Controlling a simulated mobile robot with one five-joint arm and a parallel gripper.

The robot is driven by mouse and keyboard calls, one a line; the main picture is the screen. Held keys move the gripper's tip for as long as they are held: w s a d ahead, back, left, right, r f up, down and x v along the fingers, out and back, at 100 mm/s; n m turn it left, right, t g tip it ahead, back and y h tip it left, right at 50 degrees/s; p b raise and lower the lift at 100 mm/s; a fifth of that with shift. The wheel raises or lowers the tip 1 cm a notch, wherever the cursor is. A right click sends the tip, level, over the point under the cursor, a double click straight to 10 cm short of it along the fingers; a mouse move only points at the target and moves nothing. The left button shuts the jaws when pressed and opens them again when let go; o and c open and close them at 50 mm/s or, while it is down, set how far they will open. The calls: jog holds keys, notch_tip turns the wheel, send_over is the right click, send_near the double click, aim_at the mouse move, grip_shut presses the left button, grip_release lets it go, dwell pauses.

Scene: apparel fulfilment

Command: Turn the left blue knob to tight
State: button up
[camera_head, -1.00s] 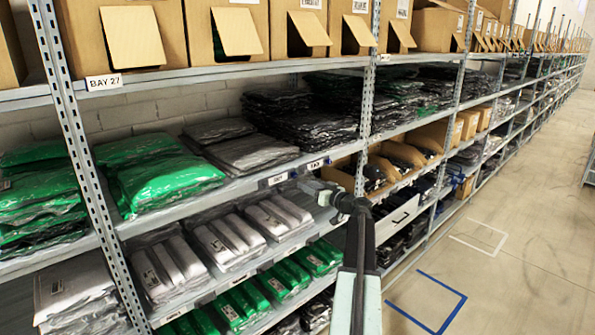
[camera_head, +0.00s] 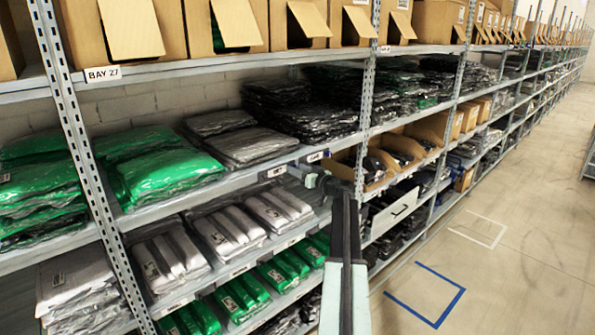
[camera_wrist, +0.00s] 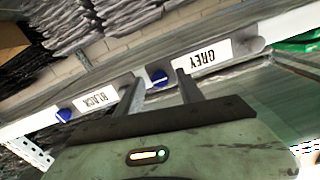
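A second blue knob (camera_wrist: 64,115) is beyond the BLACK label. In the head view my gripper (camera_head: 308,178) is at the shelf edge; the knobs are not discernible there.
A grey cylindrical piece (camera_wrist: 250,46) is at the other end of the GREY label. A rack upright (camera_head: 364,120) stands right of my gripper. The aisle floor (camera_head: 520,250) is clear.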

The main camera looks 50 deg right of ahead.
grip_shut()
jog(key=shift+m, duration=0.4)
jog(key=m, duration=1.7)
dwell(0.3)
